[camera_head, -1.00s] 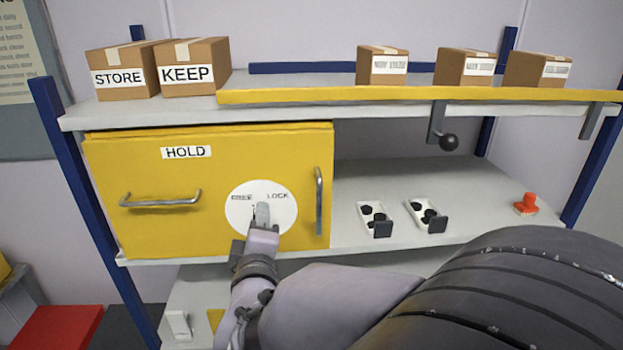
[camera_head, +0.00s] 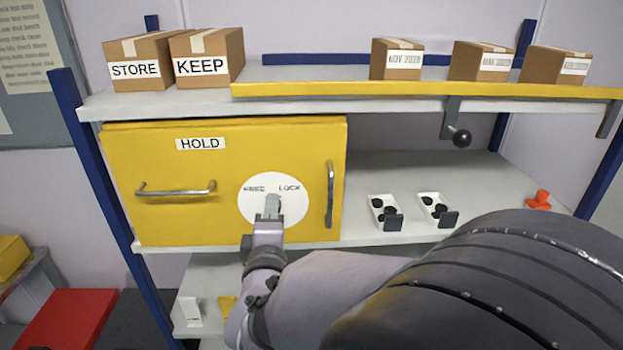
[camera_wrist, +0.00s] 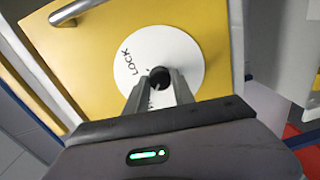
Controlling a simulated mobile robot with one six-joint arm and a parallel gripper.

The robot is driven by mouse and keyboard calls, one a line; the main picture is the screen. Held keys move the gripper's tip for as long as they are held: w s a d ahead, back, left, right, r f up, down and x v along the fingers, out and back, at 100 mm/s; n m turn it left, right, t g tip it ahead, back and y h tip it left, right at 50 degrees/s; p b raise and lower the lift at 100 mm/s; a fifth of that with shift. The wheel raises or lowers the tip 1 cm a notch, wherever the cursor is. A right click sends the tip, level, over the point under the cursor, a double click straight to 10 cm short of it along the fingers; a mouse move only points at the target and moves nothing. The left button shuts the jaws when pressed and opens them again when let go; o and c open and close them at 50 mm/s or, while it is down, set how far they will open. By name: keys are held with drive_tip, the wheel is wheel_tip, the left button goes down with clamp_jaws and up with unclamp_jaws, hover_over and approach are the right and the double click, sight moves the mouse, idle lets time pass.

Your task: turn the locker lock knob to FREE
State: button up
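The yellow locker (camera_head: 120,220) labelled HOLD is at the left of the shelf, its door closed. Its round white dial (camera_head: 249,204) carries the words FREE at upper left and LOCK at upper right. My gripper (camera_head: 271,204) reaches the dial's centre from below and hides the knob in the head view. In the wrist view the dark round knob (camera_wrist: 160,75) sits between my two fingertips (camera_wrist: 160,80), with no clear gap at either side. The word LOCK shows at the dial's left there; FREE is not visible. I cannot see which way the knob points.
A vertical handle (camera_head: 330,195) stands just right of the dial, and a horizontal handle (camera_head: 175,191) is at the left. Two small white trays (camera_head: 376,203) with dark pieces and a red knob (camera_head: 538,200) are on the shelf at right. Boxes (camera_head: 208,56) stand above.

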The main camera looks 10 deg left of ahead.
drive_tip(key=o, duration=0.4)
drive_tip(key=shift+s, duration=0.1)
drive_tip(key=b+v, duration=0.5)
drive_tip(key=v, duration=1.2)
drive_tip(key=shift+s, duration=0.15)
